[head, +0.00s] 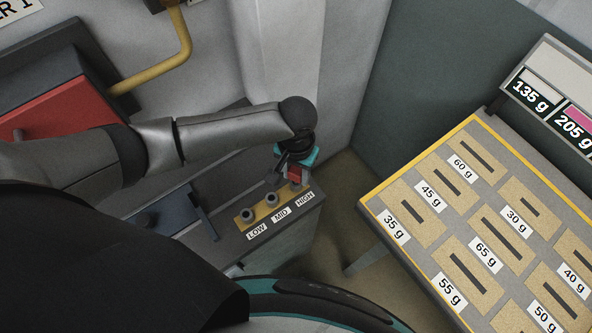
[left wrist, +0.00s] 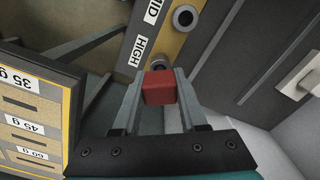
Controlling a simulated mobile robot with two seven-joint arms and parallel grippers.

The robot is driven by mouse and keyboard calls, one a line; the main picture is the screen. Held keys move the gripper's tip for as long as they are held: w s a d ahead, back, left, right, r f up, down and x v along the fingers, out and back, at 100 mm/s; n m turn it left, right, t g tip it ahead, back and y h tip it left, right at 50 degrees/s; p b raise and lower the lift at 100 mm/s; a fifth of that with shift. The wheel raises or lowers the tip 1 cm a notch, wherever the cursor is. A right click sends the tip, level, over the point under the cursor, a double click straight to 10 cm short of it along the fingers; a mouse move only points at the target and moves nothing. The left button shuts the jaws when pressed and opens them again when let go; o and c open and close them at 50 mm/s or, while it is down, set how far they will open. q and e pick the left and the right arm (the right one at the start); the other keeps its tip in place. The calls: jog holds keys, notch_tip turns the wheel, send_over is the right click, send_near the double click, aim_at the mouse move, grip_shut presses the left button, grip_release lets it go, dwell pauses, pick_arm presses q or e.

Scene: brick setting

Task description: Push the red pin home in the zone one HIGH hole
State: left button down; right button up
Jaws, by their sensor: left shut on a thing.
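The red pin (head: 295,173) is held in my left gripper (head: 294,166) just above the HIGH end of the yellow strip. In the left wrist view the pin's square red head (left wrist: 159,88) sits between the two grey fingers of the gripper (left wrist: 157,82), which are shut on it. The grey collar of the HIGH hole (left wrist: 159,63) shows right behind the pin head. The pin's shaft is hidden, so I cannot tell how deep it sits. The MID collar (head: 271,199) and LOW collar (head: 247,215) look empty. My right gripper is not in view.
A sloped board (head: 455,232) with weight-labelled slots stands at the right. A blue plate (head: 166,218) lies left of the hole strip. A red box (head: 58,106) and a yellow pipe (head: 170,62) are at the upper left. Walls stand close behind the holes.

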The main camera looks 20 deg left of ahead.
aim_at(296, 171)
pick_arm(q)
jog(key=shift+f+b, duration=0.5)
jog(key=shift+f, duration=0.7)
grip_release()
jog(key=shift+r, duration=0.1)
notch_tip(296, 171, up, 6)
jog(key=p, duration=0.8)
dwell(0.4)
jog(key=shift+s, duration=0.1)
